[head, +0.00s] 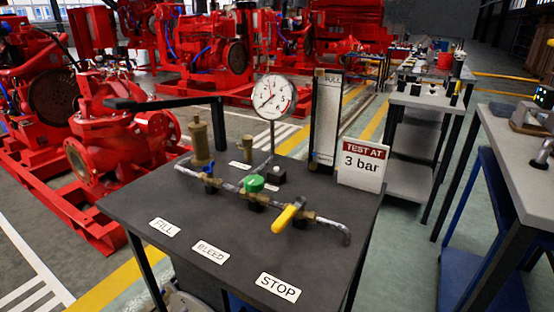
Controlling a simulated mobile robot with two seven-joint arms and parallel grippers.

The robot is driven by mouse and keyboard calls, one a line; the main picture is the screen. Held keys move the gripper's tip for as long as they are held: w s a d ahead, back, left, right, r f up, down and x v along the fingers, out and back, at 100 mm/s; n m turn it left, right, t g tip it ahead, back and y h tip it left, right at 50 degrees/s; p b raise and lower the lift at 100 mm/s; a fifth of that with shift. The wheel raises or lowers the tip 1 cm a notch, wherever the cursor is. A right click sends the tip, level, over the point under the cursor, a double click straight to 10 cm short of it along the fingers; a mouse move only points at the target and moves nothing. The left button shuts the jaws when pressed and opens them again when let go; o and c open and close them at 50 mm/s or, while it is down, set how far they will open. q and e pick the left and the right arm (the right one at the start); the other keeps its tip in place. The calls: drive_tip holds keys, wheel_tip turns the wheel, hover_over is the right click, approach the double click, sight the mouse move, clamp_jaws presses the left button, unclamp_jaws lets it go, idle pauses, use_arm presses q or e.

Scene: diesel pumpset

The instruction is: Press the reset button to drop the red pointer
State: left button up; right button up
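A round white pressure gauge (274,97) stands on a grey stem at the back of the dark bench (215,270). A red mark or pointer shows on its dial, along with a dark needle; the exact readings are too small to tell. Neither of my grippers is in view.
Pipework carries a blue-handled valve (210,170), a green knob (253,184) and a yellow lever (288,216). The bench front holds FILL, BLEED and STOP labels.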

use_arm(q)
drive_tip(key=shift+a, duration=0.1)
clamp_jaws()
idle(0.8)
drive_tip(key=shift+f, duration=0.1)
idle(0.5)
